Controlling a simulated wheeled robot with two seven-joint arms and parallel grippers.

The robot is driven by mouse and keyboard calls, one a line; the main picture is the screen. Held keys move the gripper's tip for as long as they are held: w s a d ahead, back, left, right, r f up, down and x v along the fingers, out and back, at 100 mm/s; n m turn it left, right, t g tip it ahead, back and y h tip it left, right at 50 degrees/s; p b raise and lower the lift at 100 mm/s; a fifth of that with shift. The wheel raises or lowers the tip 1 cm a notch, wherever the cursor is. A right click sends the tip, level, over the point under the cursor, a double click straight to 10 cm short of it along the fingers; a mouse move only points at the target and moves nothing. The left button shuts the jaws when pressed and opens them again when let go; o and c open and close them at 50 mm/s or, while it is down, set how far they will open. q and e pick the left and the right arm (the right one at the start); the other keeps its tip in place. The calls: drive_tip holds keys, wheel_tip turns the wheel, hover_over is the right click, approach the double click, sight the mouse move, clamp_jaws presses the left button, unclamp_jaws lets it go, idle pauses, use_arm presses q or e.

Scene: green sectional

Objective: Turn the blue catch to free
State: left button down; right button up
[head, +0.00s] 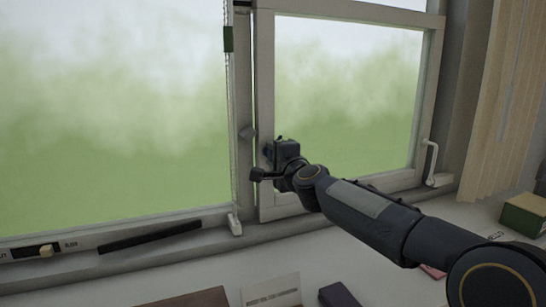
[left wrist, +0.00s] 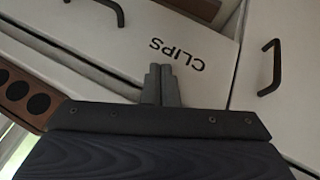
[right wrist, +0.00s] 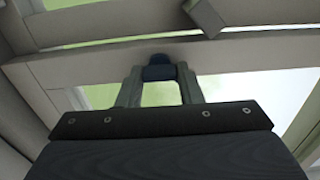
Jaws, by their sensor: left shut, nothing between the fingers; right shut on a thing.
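The blue catch (right wrist: 158,69) is a small dark blue piece on the pale window frame in the right wrist view. My right gripper (right wrist: 160,80) has a finger on each side of it and is shut on it. In the head view my right gripper (head: 270,160) is at the inner upright of the right-hand window, and its body mostly hides the catch. I cannot tell which way the catch is turned. My left gripper (left wrist: 160,72) is shut and empty in the left wrist view, in front of a pale panel marked CLIPS (left wrist: 178,55). It is out of the head view.
A grey catch-like piece (head: 249,132) is on the frame just left of my right gripper. A white window handle (head: 431,160) is at right. A beaded cord (head: 231,130) hangs at left. A green box (head: 524,214) stands on the sill at right.

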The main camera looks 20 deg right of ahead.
idle(0.3)
drive_tip(key=o, duration=1)
drive_tip(key=shift+s, duration=0.1)
drive_tip(key=s, duration=0.7)
drive_tip(key=shift+s+a, duration=0.2)
drive_tip(key=shift+s, duration=0.15)
